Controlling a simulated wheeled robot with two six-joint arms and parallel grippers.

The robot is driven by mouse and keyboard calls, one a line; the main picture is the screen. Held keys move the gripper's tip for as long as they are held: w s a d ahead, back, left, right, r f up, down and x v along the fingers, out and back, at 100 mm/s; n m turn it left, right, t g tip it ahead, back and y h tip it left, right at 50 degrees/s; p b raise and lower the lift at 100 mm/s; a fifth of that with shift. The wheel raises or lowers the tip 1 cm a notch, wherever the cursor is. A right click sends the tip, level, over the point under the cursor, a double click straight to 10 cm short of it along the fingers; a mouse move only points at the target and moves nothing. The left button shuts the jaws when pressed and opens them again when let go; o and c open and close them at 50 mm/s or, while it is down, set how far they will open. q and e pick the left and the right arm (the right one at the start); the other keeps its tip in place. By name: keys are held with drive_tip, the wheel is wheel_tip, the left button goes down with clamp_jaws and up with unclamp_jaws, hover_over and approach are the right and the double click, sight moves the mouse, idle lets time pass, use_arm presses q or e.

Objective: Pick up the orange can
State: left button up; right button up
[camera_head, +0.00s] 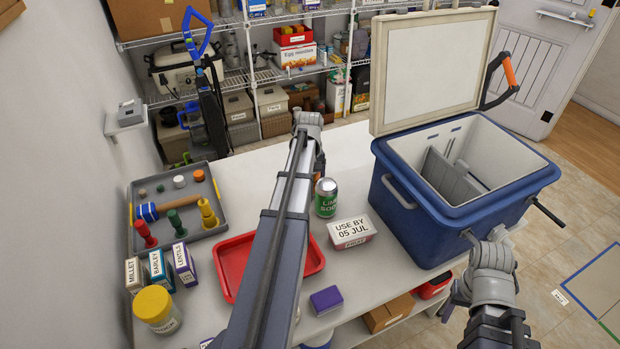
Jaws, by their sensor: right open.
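A narrow orange patch (320,158), probably the orange can, shows at the far side of the white table (350,268). My left arm hides most of it, so its shape cannot be made out. A green can with a silver top (326,200) stands upright in front of it. My right gripper (484,240) is open beside the cooler's near right side, well apart from the orange patch. Its fingers are hard to make out.
A blue cooler (408,222) with its lid up stands at the table's right. A red tray (317,262), a "USE BY" tub (351,232) and a purple box (326,300) lie nearby. A grey tray (213,173) with tools, small boxes and a yellow-lidded jar (155,306) fill the left.

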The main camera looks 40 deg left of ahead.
use_arm(q)
clamp_jaws()
drive_tip(key=shift+r, duration=0.1)
wheel_tip(320, 180, up, 10)
drive_tip(key=p, duration=1)
